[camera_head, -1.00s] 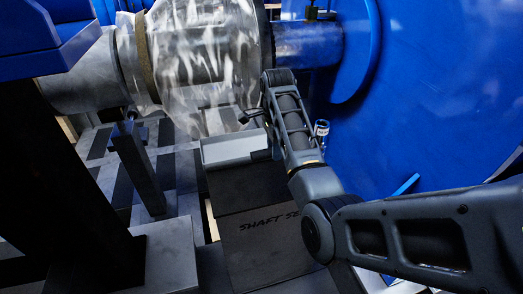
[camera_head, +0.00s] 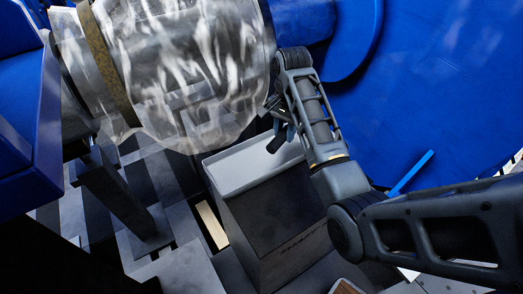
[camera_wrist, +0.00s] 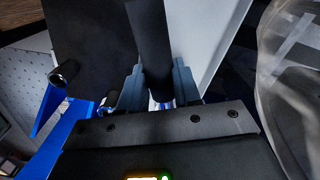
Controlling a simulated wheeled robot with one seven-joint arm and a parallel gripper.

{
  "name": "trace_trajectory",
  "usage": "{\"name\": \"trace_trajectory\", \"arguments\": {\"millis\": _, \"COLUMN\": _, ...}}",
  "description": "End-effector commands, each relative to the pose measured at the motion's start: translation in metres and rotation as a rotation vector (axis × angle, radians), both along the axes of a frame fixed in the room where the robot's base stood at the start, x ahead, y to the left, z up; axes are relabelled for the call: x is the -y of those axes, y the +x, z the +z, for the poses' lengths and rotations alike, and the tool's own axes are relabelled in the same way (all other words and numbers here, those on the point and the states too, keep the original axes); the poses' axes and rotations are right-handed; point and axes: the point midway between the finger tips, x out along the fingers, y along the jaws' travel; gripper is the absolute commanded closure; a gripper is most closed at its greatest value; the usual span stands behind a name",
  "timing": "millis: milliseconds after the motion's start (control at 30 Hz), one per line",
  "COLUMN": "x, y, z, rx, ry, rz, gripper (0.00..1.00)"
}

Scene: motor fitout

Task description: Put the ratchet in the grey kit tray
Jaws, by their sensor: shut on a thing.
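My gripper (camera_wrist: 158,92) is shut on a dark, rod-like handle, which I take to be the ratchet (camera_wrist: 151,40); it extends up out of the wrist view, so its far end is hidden. In the head view my gripper (camera_head: 279,128) hangs at the far side of the grey kit tray (camera_head: 228,178), above or beside its far right part. The tray is a shallow, light grey tray on top of a dark box. A pale grey panel beside the handle in the wrist view looks like part of the tray (camera_wrist: 205,35). I cannot tell whether the ratchet touches it.
The dark box (camera_head: 285,215) under the tray has faint lettering. A large plastic-wrapped cylinder (camera_head: 185,65) hangs close behind and left of the tray. A big blue housing (camera_head: 440,90) fills the right. A dark post (camera_head: 110,190) stands at left.

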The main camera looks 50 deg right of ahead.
Motion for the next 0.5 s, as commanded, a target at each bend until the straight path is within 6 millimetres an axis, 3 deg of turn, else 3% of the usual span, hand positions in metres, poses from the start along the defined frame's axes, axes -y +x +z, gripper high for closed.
{"name": "trace_trajectory", "arguments": {"millis": 500, "x": -0.079, "y": 0.045, "z": -0.052, "rx": -0.001, "ry": 0.000, "rz": 0.004, "gripper": 1.00}}
